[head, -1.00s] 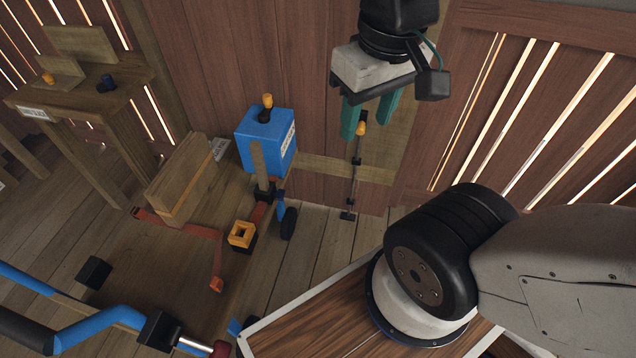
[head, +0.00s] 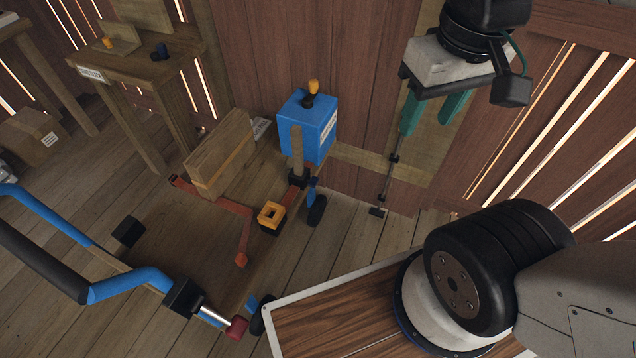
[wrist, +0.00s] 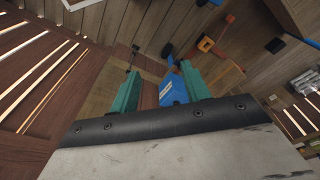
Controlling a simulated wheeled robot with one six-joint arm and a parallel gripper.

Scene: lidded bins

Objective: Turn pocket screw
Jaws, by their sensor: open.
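No part can be clearly told as a pocket screw. A blue box (head: 308,128) with a white label and a black-and-orange knob (head: 313,88) on top stands left of my gripper in the head view. A thin dark rod (head: 388,182) with small black collars stands on the floor; its top is hidden behind my left finger. My gripper (head: 426,128) is open and empty, its teal fingers apart and pointing down. In the wrist view the blue box (wrist: 172,88) shows between the fingers, farther off; whether anything touches them cannot be told.
An orange square socket (head: 271,214), red bars (head: 243,236) and a wooden block (head: 222,153) sit on a low wooden platform left of centre. A blue-and-black tubular handle (head: 128,287) crosses the lower left. A plank wall (head: 245,60) stands close behind the blue box.

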